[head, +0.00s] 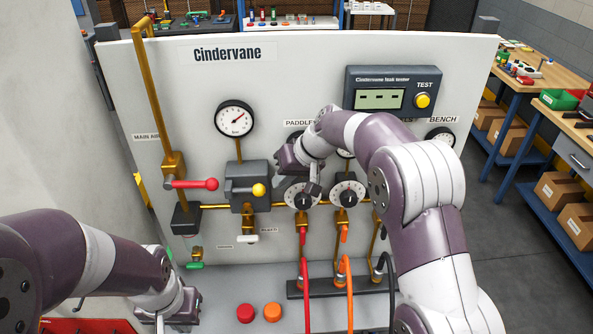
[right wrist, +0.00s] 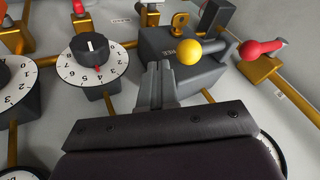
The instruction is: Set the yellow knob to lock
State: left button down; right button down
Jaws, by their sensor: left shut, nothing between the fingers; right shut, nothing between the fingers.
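The yellow knob (head: 258,190) is a ball on the end of a short lever on a dark grey box (head: 240,202) on the panel. In the head view the lever lies level, with the ball at its right end. The right wrist view shows the yellow knob (right wrist: 188,52) just beyond my fingertips, with what looks like the word FREE upside down beside it. My right gripper (head: 314,188) is shut and empty, in front of the dials right of the box; its fingers (right wrist: 160,68) are apart from the knob. My left gripper (head: 160,324) is shut, low at the left.
A red-handled lever (head: 198,184) sits left of the box. White numbered dials (head: 348,193) are at its right, with red and orange hoses below. A white handle (head: 244,239) hangs under the box. A gauge (head: 234,119) is above it. Brass pipes run between the parts.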

aim_at(256, 185)
jog(key=a, duration=0.5)
jog(key=shift+s+a+p, duration=0.15)
jog(key=shift+s+p, duration=0.15)
jog(key=shift+p, duration=0.05)
jog(key=shift+a, duration=0.35)
pick_arm(q)
jog(key=shift+d+r, duration=0.15)
jog(key=shift+r, duration=0.55)
jog(key=shift+s, duration=0.1)
